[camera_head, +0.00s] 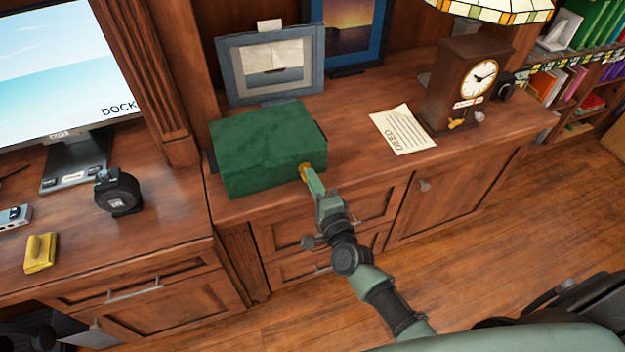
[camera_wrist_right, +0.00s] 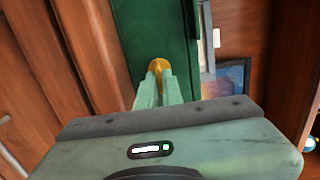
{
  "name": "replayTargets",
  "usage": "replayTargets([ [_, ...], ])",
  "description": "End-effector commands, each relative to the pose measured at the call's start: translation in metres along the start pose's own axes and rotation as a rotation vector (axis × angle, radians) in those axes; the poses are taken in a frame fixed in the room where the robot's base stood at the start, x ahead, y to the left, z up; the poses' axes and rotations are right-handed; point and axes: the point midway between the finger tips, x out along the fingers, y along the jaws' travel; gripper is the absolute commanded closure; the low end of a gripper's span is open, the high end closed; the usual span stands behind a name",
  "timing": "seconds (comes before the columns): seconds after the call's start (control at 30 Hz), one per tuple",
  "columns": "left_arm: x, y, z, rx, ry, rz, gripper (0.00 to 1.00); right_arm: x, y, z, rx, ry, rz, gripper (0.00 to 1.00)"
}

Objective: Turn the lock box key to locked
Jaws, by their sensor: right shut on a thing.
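The green lock box (camera_head: 262,146) sits on the wooden cabinet top in the head view. Its brass key (camera_head: 304,171) is at the front face near the right corner. My right gripper (camera_head: 312,180) reaches the key from the front and is shut on it. In the right wrist view the fingers of my right gripper (camera_wrist_right: 159,86) close on the round brass key (camera_wrist_right: 156,65), with the green box (camera_wrist_right: 158,30) behind. The fingers hide part of the key, and I cannot tell its turn angle. My left gripper is not in view.
A framed boat picture (camera_head: 272,65) stands behind the box. A deed paper (camera_head: 403,130) and a wooden clock (camera_head: 466,85) are to the right. A tape measure (camera_head: 118,191) and a monitor (camera_head: 62,75) are on the left desk. The cabinet top between box and paper is clear.

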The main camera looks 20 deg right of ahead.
Motion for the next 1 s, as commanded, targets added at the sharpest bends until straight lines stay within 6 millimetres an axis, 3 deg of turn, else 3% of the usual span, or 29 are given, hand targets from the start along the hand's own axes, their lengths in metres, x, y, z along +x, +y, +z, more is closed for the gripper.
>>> replayTargets([
  [0.13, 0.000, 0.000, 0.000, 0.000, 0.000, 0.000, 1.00, 0.000, 0.001, 0.000, -0.001, 0.000, 0.002, 1.00],
  [0.2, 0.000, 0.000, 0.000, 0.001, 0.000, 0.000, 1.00, 0.000, 0.001, 0.000, -0.001, 0.000, 0.002, 0.76],
  [0.23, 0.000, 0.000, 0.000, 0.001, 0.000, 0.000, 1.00, 0.000, 0.001, 0.000, -0.001, 0.000, 0.002, 0.73],
  [0.63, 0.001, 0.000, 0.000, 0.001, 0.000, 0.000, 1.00, -0.007, 0.001, 0.000, -0.002, 0.000, 0.001, 0.73],
  [1.0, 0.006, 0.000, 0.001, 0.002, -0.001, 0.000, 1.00, -0.066, 0.002, 0.000, -0.001, 0.000, 0.003, 0.73],
])
